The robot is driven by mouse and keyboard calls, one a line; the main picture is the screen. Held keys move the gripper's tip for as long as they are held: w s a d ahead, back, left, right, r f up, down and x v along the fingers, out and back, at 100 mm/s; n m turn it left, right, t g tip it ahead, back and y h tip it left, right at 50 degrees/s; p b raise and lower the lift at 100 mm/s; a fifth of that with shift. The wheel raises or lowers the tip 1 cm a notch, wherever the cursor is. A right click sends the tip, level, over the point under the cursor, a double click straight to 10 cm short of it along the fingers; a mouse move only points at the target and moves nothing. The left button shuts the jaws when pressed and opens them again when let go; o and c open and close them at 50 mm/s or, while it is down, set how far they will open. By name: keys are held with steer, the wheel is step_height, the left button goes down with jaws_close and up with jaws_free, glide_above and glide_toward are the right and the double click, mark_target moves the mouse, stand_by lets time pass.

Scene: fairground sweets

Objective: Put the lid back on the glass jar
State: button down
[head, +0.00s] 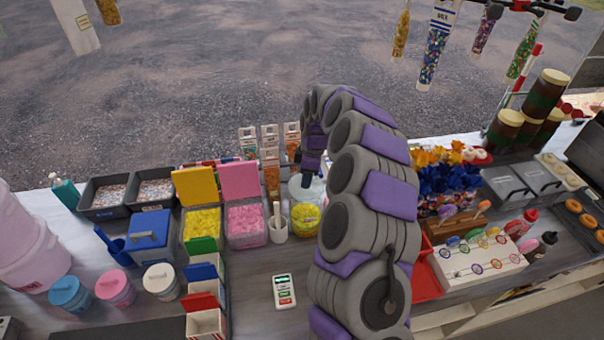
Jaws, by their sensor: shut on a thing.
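My arm reaches up through the middle of the head view and bends down at its far end. My gripper (311,177) is small and partly hidden by the arm. It is shut on what looks like the jar's lid, though the fingertips are not clear. A pale, see-through round shape (299,192) shows right below the gripper; I cannot tell whether it is the lid or the glass jar. A clear round container with yellow sweets (305,219) stands just in front of it. My arm covers the right side of this spot.
A white mortar-like cup with a stick (277,228) stands close left. Yellow (202,228) and pink (245,222) sweet bins with raised lids are further left. Small boxes (270,158) stand behind. A card terminal (284,291) lies in front on fairly bare counter.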

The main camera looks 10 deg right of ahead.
steer(key=shift+d+f, duration=0.45)
steer(key=shift+f, duration=0.2)
steer(key=f, duration=0.1)
steer(key=a+f, duration=0.1)
steer(key=f+b, duration=0.1)
steer(key=shift+a+f, duration=0.3)
steer(key=shift+f, duration=0.3)
steer(key=shift+d+f, duration=0.1)
steer(key=shift+d, duration=0.55)
steer(key=shift+a, duration=0.1)
steer(key=shift+a, duration=0.5)
steer(key=shift+d, duration=0.1)
steer(key=shift+d, duration=0.3)
